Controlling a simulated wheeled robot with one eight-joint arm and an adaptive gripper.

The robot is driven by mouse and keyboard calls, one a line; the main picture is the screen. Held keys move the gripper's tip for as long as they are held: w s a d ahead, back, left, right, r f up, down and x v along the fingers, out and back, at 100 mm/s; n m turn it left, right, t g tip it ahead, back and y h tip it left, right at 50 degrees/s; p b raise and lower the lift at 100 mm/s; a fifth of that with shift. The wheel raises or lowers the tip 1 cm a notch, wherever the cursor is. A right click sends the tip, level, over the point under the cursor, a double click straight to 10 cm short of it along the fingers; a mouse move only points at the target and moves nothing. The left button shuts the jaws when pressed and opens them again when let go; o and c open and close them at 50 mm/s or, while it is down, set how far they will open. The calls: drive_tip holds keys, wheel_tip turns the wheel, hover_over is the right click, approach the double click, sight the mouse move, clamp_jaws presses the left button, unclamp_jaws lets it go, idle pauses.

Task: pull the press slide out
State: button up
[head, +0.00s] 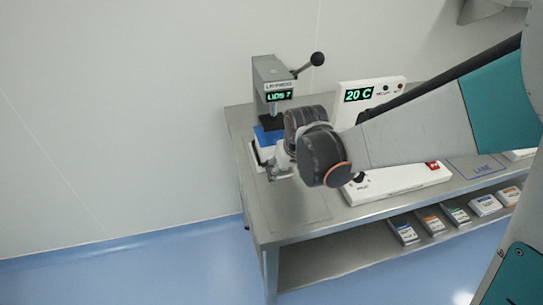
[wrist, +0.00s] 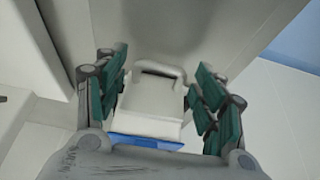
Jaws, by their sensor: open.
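The press (head: 270,75) stands at the left end of the steel bench, with a black-knobbed lever and a small green display. Its slide shows as a blue plate (head: 264,137) low in the press. In the wrist view the slide (wrist: 152,105) is a white block with a raised loop handle and a blue part (wrist: 145,142) behind it. My gripper (head: 279,175) is at the front of the press, partly hidden by my own arm. In the wrist view my gripper (wrist: 161,68) is open, its green-padded fingers on either side of the white handle. Contact cannot be told.
A white unit with a "20 C" display (head: 359,95) stands right of the press. A long white device (head: 400,183) lies on the bench (head: 290,217) beside my arm. Small boxes (head: 432,221) sit on the lower shelf. The front left bench top is clear.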

drive_tip(key=shift+w+f, duration=0.1)
drive_tip(key=shift+f, duration=0.2)
drive_tip(key=shift+c, duration=0.3)
drive_tip(key=shift+r, duration=0.1)
drive_tip(key=c, duration=1.3)
clamp_jaws()
